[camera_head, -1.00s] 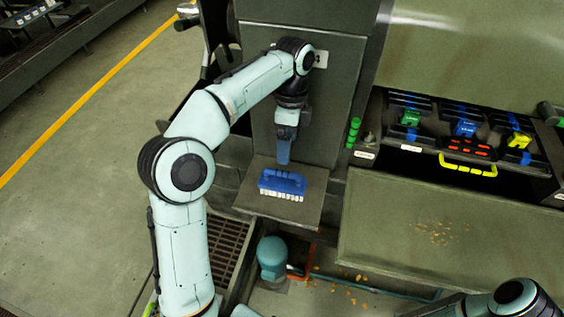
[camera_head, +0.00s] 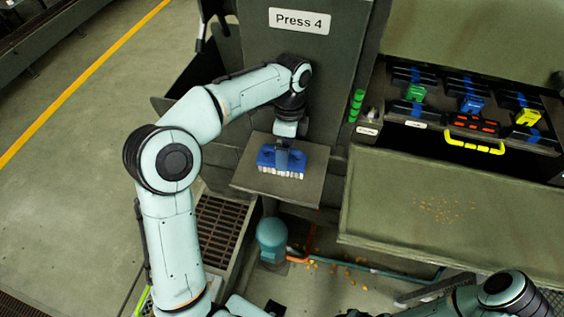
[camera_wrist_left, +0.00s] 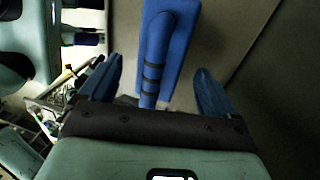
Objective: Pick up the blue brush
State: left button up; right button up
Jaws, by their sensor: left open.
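The blue brush (camera_head: 281,161) lies on a small grey shelf (camera_head: 250,182) below the Press 4 sign, its white bristles toward the front. My left gripper (camera_head: 287,150) is above the brush, pointing down. In the left wrist view the blue brush (camera_wrist_left: 165,50) shows with its handle running between the two blue fingers of my left gripper (camera_wrist_left: 155,90). The fingers are apart, one on each side of the handle, with visible gaps. Part of the brush is hidden by the gripper in the head view. My right arm shows at the bottom right, but its gripper is not visible.
The press panel (camera_head: 330,70) stands upright just behind the shelf. A tray of coloured tools (camera_head: 470,105) is at the right, above a sloping metal surface (camera_head: 400,210) with scattered crumbs. A teal motor (camera_head: 271,238) stands below the shelf.

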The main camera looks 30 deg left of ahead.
pick_arm(q)
jog(key=shift+s+f, duration=0.3)
jog(key=shift+f, duration=0.4)
jog(key=shift+w, duration=0.15)
pick_arm(e)
jog(key=shift+s+f, duration=0.15)
jog(key=shift+f, duration=0.05)
pick_arm(q)
jog(key=c, duration=1.2)
notch_tip(320, 180, up, 20)
jog(key=p, duration=0.4)
jog(key=shift+o, duration=1)
pick_arm(e)
jog(key=w+r, duration=0.5)
jog(key=r, duration=0.1)
jog(key=shift+w+t, duration=0.4)
